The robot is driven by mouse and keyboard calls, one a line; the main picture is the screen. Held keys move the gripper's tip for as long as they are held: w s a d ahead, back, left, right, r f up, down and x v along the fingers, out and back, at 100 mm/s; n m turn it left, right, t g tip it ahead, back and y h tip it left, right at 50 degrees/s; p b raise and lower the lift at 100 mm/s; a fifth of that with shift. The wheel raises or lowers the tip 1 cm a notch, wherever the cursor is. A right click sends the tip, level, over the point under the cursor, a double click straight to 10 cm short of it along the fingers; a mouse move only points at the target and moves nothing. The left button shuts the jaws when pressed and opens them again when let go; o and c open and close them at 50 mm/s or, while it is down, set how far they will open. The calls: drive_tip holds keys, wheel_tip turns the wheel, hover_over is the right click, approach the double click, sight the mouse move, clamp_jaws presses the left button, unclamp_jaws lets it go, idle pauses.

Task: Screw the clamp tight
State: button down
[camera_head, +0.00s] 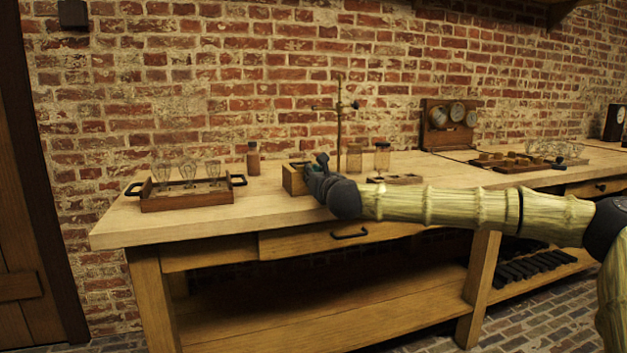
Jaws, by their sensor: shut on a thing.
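A thin upright stand (339,128) rises from the workbench behind my gripper. Near its top is a crossbar clamp (326,107) with a dark knob (355,104) at its right end. My gripper (320,163) is low over the bench, beside a small open wooden box (293,181) and well below the clamp. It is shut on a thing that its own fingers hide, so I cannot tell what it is. The stand's foot is hidden behind my gripper and arm.
A wooden tray (188,202) with glass vessels is at the left of the workbench (225,221). A gauge board (450,126) leans on the brick wall.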

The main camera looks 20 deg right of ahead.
idle(0.4)
drive_tip(key=c, duration=1.7)
unclamp_jaws()
drive_tip(key=shift+s, duration=0.1)
drive_tip(key=s, duration=1.1)
drive_tip(key=shift+s+d, duration=0.2)
drive_tip(key=shift+s, duration=0.2)
